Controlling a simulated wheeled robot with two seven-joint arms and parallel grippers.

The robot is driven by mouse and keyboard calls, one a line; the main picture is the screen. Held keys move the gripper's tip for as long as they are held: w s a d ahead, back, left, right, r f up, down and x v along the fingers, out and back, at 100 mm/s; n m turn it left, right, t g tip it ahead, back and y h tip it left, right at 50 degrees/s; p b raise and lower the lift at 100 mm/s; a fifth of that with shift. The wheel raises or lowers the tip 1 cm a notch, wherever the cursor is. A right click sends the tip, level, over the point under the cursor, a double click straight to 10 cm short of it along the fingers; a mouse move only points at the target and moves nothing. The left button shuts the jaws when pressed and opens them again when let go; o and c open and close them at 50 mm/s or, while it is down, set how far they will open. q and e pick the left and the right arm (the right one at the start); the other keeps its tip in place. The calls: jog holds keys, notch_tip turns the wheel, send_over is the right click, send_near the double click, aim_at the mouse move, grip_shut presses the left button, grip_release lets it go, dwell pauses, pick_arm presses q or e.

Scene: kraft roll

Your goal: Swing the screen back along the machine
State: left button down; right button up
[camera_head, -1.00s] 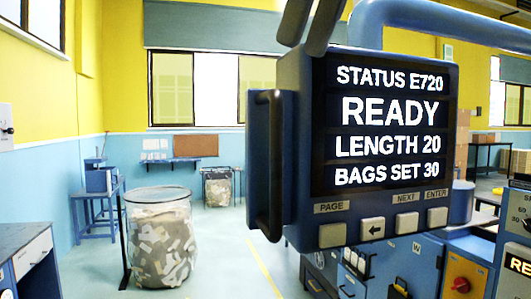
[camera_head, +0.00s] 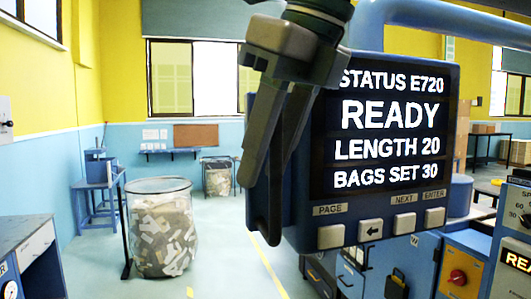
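The screen (camera_head: 388,128) is a dark blue panel on a thick blue tube arm, facing me. It reads STATUS E720, READY, LENGTH 20, BAGS SET 30. A dark upright bar handle (camera_head: 266,215) runs along its left side; its upper part is hidden by my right gripper. My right gripper (camera_head: 270,165) points down in front of the screen's left edge, over the handle. Its two long grey fingers look apart. Whether they touch the handle I cannot tell. My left gripper is not in view.
The blue machine (camera_head: 415,262) stands below and to the right of the screen. A clear bin of paper scraps (camera_head: 162,230) stands on the floor at left. A blue desk (camera_head: 30,250) is at the lower left. The floor between is open.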

jog(key=shift+f, duration=0.25)
jog(key=shift+c, duration=0.3)
grip_shut()
